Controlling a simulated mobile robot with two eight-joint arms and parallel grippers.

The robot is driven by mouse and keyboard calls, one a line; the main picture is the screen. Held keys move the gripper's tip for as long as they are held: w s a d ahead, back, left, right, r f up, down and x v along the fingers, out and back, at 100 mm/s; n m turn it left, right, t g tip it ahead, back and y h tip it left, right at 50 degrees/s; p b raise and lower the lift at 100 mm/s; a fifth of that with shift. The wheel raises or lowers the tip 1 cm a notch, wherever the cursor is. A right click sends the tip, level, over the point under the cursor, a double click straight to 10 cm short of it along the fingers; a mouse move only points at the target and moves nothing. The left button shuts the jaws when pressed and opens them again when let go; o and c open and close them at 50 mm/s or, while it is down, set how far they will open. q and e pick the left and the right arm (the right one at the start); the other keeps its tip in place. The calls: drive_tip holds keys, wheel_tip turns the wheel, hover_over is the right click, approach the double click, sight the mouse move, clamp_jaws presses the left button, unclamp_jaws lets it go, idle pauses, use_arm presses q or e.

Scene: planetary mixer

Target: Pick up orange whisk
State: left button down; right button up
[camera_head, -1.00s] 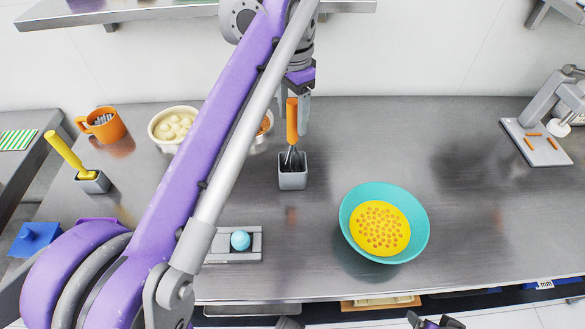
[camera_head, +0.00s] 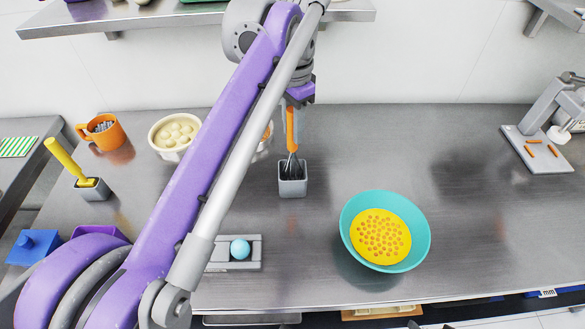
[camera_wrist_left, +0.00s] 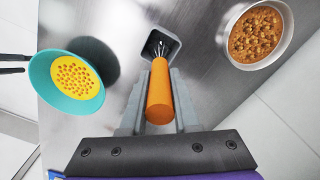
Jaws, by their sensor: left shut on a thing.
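The orange whisk (camera_head: 291,128) stands in a small grey square holder (camera_head: 292,187) on the steel counter, its wire end down inside the holder. My left gripper (camera_head: 292,112) comes from above and is shut on the whisk's orange handle. In the left wrist view the handle (camera_wrist_left: 160,92) lies between the two grey fingers, with the wires running into the holder (camera_wrist_left: 160,42). Only a small dark piece, possibly of my right gripper, shows at the bottom edge of the head view; its jaws cannot be made out.
A teal bowl (camera_head: 350,246) with yellow contents stands right of the holder. A cream bowl (camera_head: 163,138), an orange mug (camera_head: 103,133) and a yellow-handled tool (camera_head: 63,156) stand left. A grey tray with a blue ball (camera_head: 240,249) lies in front. The counter's right middle is clear.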

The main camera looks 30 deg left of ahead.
use_arm(q)
wheel_tip(320, 180, up, 10)
drive_tip(key=shift+r+p, duration=0.1)
drive_tip(key=shift+p, duration=1.05)
drive_tip(key=c, duration=1.2)
unclamp_jaws()
clamp_jaws()
